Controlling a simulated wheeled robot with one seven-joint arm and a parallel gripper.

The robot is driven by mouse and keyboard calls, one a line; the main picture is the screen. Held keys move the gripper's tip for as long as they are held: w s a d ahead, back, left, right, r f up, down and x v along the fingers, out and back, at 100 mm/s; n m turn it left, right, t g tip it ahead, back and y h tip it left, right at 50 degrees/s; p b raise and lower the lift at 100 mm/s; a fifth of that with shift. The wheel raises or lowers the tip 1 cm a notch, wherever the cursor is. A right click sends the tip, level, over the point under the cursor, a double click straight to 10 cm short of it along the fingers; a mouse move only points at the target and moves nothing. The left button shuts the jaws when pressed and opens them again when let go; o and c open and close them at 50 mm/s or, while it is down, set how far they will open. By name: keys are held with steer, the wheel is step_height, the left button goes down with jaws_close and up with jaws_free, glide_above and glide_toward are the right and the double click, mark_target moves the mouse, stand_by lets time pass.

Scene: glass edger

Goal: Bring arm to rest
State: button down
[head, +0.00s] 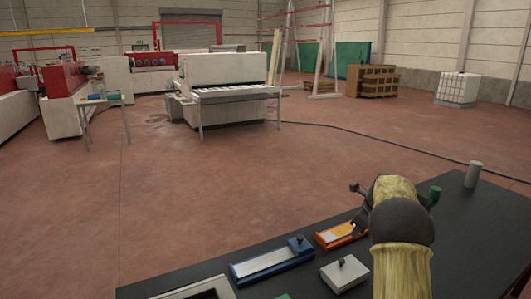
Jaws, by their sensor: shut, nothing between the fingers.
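My arm, pale yellow with dark joints, reaches in from the bottom right over a black-topped table (466,240). My gripper (358,222) shows only in part as dark pieces at the left of the wrist, near an orange-framed tool (338,236). It is shut and empty. The arm hides part of the table behind it, and whether the gripper touches the tool cannot be told.
On the table are a blue-framed tool (262,266), a pale block with a dark knob (344,273), a green cylinder (435,192) and a grey cylinder (473,174). A large white machine (225,84) stands beyond open floor. A dark cable (385,145) crosses the floor.

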steer(key=s+a+f+n, duration=0.1)
steer(key=s+a+n, duration=0.4)
steer(key=s+n, duration=0.4)
steer(key=s+a+n+h, duration=0.1)
steer(key=s+a+n, duration=0.5)
steer(key=s, duration=0.8)
steer(key=s+a+f+n+g+h, duration=0.1)
steer(key=s+a+n, duration=0.5)
steer(key=s+n, duration=0.5)
steer(key=shift+s+f+n, duration=0.2)
steer(key=shift+f+n, duration=0.1)
steer(key=shift+n, duration=0.5)
